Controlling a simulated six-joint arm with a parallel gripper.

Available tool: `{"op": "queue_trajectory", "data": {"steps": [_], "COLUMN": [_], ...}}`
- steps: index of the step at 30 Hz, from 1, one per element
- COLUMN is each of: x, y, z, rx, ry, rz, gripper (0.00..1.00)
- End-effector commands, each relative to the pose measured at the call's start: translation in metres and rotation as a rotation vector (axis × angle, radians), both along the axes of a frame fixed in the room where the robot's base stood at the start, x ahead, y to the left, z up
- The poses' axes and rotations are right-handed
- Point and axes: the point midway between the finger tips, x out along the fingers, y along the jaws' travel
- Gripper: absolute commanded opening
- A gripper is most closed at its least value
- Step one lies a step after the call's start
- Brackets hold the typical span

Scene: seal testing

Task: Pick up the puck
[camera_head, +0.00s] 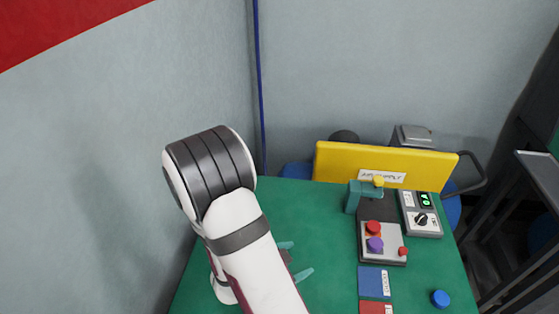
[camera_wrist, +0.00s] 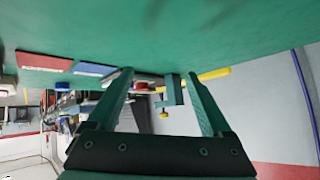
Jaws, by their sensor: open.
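A purple puck (camera_head: 375,244) sits on the grey test station (camera_head: 367,256), just in front of a red round part (camera_head: 373,228). A separate blue disc (camera_head: 440,298) lies on the green table at the right. I cannot tell which of these the task's puck is. My gripper (camera_head: 296,260) is left of the station, partly hidden by my arm. In the wrist view its two teal fingers (camera_wrist: 160,75) are spread and nothing is between them. The station, with its teal clamp (camera_wrist: 172,92), shows beyond the fingers there, small and upside down.
A blue pad (camera_head: 372,281) and a red pad (camera_head: 375,308) lie in front of the station. A grey control box (camera_head: 421,219) with a black knob stands to its right. A yellow panel (camera_head: 340,160) stands behind.

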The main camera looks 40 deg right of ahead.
Motion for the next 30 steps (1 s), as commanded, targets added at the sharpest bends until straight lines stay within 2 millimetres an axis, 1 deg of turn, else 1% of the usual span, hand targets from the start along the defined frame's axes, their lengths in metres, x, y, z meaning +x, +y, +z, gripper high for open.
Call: {"op": "queue_trajectory", "data": {"steps": [1,3,6,8,15,18,20,22,27,30], "x": [-0.022,-0.045,-0.060,-0.064,-0.071,-0.072,-0.072,-0.074,-0.077,-0.077], "y": [-0.015,-0.030,-0.041,-0.050,-0.113,-0.129,-0.135,-0.145,-0.178,-0.187], "z": [0.000,0.007,0.014,0.012,-0.013,-0.020,-0.022,-0.024,-0.032,-0.035], "rx": [-0.102,-0.226,-0.314,-0.329,-0.325,-0.326,-0.325,-0.325,-0.325,-0.326], "ry": [0.067,0.142,0.201,0.211,0.210,0.208,0.207,0.205,0.206,0.206], "rz": [-0.048,-0.098,-0.126,-0.134,-0.135,-0.132,-0.129,-0.132,-0.131,-0.129], "gripper": [0.84,0.84,0.84,0.84,0.84,0.84,0.84,0.84,0.84,0.84]}}
